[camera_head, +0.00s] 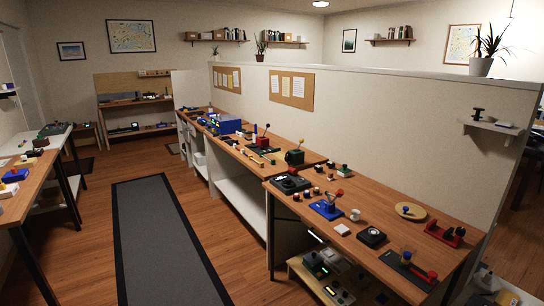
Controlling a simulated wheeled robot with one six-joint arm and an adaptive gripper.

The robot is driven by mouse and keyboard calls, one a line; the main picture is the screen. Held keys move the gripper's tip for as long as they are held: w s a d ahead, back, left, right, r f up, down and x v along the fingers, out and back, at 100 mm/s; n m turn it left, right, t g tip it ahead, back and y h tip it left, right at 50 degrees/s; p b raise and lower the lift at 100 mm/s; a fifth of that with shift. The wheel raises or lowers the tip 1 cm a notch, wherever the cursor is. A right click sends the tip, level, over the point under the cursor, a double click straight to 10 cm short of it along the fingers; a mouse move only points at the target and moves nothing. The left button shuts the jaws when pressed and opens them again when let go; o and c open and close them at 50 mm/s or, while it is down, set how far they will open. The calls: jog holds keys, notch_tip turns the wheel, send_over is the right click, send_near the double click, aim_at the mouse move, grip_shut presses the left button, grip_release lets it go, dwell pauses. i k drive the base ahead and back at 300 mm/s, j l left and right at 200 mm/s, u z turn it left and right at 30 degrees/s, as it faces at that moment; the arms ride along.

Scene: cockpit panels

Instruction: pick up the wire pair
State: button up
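I cannot make out a wire pair for certain; the small things on the benches are too far off to tell apart. A long wooden bench (375,262) runs along the low partition on the right with many small parts on it. A second wooden bench (22,190) stands at the left edge with a few small parts. My gripper and arm do not show in this view.
A dark grey floor mat (160,240) lies in the clear aisle between the benches. A workbench (135,105) stands at the back wall.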

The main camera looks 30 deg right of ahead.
aim_at(261, 154)
jog(key=i+z, duration=0.15)
jog(key=i, duration=0.35)
jog(key=i+j+z, duration=0.2)
jog(key=i, duration=0.3)
jog(key=i+j+z, duration=0.15)
jog(key=i, duration=0.35)
jog(key=i+j+z, duration=0.2)
jog(key=i, duration=0.25)
jog(key=i+j+z, duration=0.15)
jog(key=i+j, duration=0.25)
jog(key=i, duration=0.1)
